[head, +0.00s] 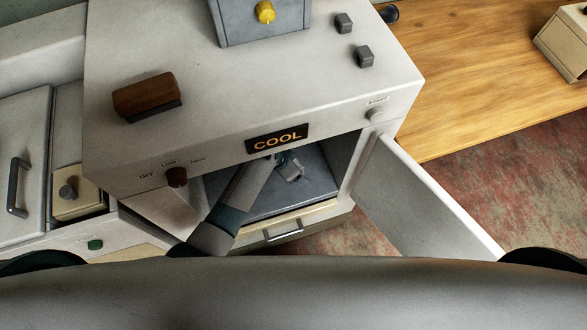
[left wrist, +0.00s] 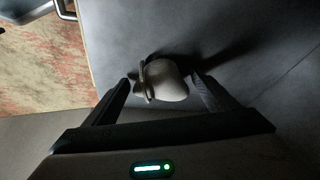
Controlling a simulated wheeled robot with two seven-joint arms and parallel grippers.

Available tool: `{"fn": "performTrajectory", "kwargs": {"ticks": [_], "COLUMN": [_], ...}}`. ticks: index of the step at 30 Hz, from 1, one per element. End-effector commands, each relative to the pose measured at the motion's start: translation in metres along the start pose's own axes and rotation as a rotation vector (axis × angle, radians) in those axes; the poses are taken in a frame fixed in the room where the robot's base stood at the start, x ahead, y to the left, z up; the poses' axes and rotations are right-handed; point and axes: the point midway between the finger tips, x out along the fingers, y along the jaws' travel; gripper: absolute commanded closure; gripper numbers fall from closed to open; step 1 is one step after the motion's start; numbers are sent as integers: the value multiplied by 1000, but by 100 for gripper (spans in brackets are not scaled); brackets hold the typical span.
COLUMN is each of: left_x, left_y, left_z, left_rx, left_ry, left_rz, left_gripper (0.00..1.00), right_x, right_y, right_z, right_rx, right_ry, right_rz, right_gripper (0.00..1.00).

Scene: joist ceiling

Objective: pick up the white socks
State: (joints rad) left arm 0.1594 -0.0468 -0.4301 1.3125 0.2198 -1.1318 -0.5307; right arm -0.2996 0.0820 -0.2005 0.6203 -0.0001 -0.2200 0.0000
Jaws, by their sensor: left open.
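The white socks (left wrist: 168,84) show in the left wrist view as a small rounded pale bundle with a folded band on its left side. They rest on a dark grey flat surface (left wrist: 200,35) inside the open compartment. My left gripper (left wrist: 161,79) is open, with one finger on each side of the socks and the bundle at the fingertips. I cannot tell whether either finger touches it. In the head view my left arm reaches into the compartment under the COOL sign, and the hand end is partly hidden by the cabinet's front panel. My right gripper is in neither view.
The white cabinet (head: 230,110) has its door (head: 425,205) swung open to the right. A brown block (head: 147,95) and a grey box (head: 260,25) with a yellow knob sit on top. A wooden surface (head: 470,70) lies at the right. A drawer handle (head: 283,234) is below the compartment.

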Motion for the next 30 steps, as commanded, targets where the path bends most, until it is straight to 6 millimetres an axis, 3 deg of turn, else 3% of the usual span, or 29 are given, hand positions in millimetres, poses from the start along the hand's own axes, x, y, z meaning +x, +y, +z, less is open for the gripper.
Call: {"fn": "performTrajectory", "kwargs": {"ticks": [12, 18, 30], "left_x": [0, 0, -1], "left_y": [0, 0, 0], "left_z": [0, 0, 0], "left_rx": [0, 0, 0], "left_ry": [0, 0, 0], "left_rz": [0, 0, 0], "left_gripper": [20, 65, 65], "right_x": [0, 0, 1], "right_y": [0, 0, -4], "right_z": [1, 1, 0], "right_rx": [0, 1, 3], "right_ry": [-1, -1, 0], "right_rz": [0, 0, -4], "right_gripper": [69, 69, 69]}}
